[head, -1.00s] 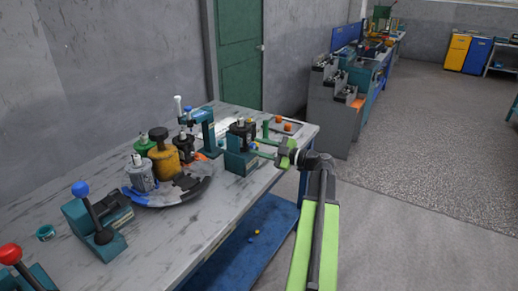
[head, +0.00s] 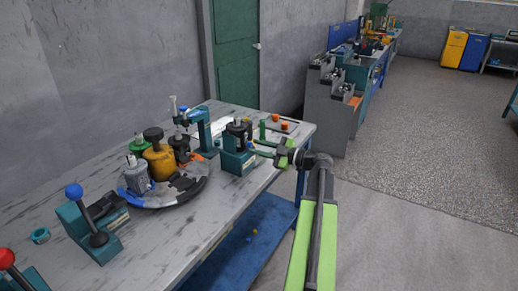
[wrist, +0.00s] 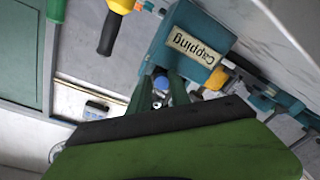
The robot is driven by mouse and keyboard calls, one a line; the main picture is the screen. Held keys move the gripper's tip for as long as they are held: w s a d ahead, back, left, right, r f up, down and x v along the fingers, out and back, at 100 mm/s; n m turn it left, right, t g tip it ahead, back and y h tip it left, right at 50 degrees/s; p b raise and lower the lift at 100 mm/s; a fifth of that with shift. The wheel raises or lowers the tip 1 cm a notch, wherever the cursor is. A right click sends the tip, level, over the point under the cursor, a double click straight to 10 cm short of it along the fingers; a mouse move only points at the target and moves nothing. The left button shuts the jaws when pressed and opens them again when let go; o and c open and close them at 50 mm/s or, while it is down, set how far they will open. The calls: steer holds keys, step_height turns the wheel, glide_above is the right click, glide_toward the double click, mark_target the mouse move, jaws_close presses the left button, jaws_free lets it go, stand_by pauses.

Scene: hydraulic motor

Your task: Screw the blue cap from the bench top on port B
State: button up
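My gripper (wrist: 161,80) has its two green fingers on either side of a small blue cap (wrist: 161,83) in the wrist view. The fingertips appear to touch its sides. In the head view my gripper (head: 254,148) reaches in from the right, close to the teal capping fixture (head: 231,164). The fixture's "Capping" label faces my gripper in the wrist view (wrist: 188,46). A dark motor (head: 238,132) stands upright in the fixture. Port B cannot be made out, and I cannot tell whether the cap touches the motor.
A round tray (head: 150,202) with grey, yellow and dark motors is left of the fixture. A teal press stand (head: 207,128) rises behind it. A blue-knobbed lever (head: 85,215) stands at the front left. Orange-topped pieces (head: 284,126) lie behind my gripper. The bench's front edge (head: 215,240) is bare.

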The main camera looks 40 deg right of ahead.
steer(key=shift+w+a, duration=0.1)
steer(key=shift+a, duration=0.2)
